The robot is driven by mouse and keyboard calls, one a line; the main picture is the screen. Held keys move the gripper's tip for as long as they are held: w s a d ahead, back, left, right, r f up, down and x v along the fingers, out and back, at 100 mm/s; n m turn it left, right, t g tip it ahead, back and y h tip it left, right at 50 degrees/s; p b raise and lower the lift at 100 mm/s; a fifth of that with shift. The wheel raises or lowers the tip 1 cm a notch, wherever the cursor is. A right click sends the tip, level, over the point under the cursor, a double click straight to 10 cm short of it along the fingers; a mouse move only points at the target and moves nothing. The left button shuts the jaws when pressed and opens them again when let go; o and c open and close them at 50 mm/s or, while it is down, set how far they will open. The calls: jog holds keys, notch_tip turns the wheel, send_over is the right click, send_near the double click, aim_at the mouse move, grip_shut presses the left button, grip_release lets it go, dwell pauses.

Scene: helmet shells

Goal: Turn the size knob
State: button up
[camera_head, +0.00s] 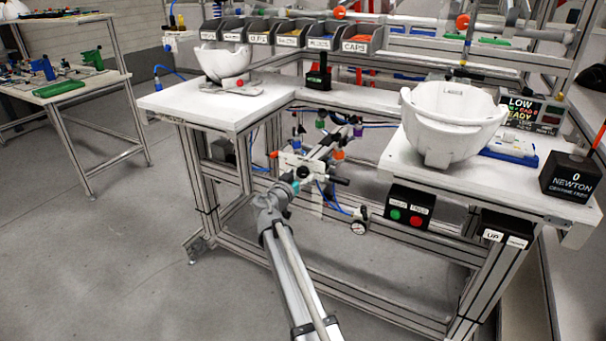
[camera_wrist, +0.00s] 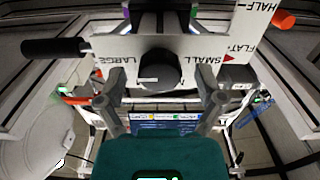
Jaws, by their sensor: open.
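The size knob (camera_wrist: 158,70) is a dark round knob in the wrist view, on a pale plate (camera_wrist: 108,52) lettered LARGE and SMALL, which reads upside down. My gripper (camera_wrist: 160,80) is open, with its two grey fingers reaching up on either side of the knob. A gap shows between each finger and the knob; I cannot tell how far the tips reach along it. In the head view my gripper (camera_head: 288,182) is at the fixture (camera_head: 300,160) between the two white tables. The knob is too small to make out there.
A black handle (camera_wrist: 55,48) sticks out left of the plate. A FLAT/HALF scale (camera_wrist: 246,38) stands at right. In the head view, white helmet shells rest on the left table (camera_head: 222,62) and right table (camera_head: 452,125).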

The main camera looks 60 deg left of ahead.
jog(key=shift+w+a, duration=0.25)
jog(key=shift+w, duration=0.15)
jog(key=shift+c, duration=0.3)
jog(key=c, duration=1.1)
